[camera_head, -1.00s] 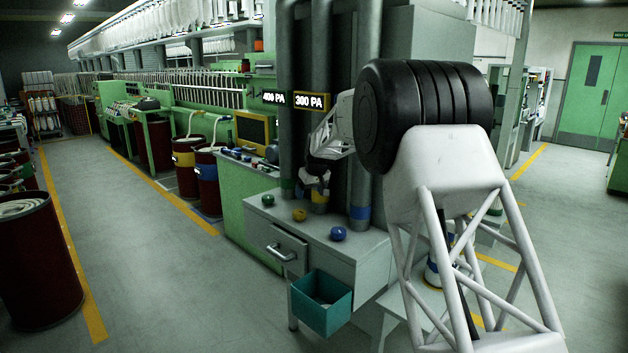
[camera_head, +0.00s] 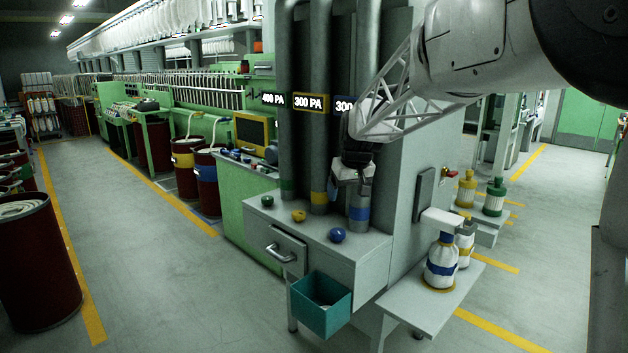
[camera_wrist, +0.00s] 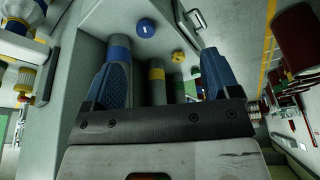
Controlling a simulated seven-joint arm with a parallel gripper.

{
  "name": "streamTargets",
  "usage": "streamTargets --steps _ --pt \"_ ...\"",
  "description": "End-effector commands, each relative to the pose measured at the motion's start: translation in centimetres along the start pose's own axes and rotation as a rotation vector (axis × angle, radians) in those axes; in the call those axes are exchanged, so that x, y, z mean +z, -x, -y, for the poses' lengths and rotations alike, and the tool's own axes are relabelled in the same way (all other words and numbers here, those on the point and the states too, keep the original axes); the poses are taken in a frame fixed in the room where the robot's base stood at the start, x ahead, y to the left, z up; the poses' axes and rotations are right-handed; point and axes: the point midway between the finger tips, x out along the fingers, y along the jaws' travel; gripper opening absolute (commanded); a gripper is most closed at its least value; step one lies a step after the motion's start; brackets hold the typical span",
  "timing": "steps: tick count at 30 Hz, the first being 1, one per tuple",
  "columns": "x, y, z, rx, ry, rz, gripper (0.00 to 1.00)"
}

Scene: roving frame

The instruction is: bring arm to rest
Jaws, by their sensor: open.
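My gripper (camera_head: 352,192) hangs pointing down in front of the blue-banded grey pipe (camera_head: 359,213) in the head view, above the cabinet top. In the wrist view its two blue fingers (camera_wrist: 164,48) are spread apart with nothing held between them. Grey pipes with blue, yellow and green bands show beyond and between the fingers there. My white lattice arm reaches in from the upper right of the head view. Whether the gripper touches the pipe cannot be told.
The grey cabinet (camera_head: 340,262) carries a blue knob (camera_head: 337,235), a yellow knob (camera_head: 299,216) and a green knob (camera_head: 267,201). A teal bin (camera_head: 322,305) hangs at its front. A blue-banded bottle (camera_head: 441,262) stands on a side shelf (camera_head: 425,305).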

Motion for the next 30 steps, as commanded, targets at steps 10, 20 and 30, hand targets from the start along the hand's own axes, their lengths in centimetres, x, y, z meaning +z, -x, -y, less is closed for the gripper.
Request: streamTargets --steps 10,20,30 --pt "9.6 4.5 0.6 0.023 -0.070 0.018 0.82" --pt "19.0 7.1 1.5 0.046 -0.136 0.035 0.82" --pt "28.9 8.5 2.8 0.070 -0.205 0.052 0.82"
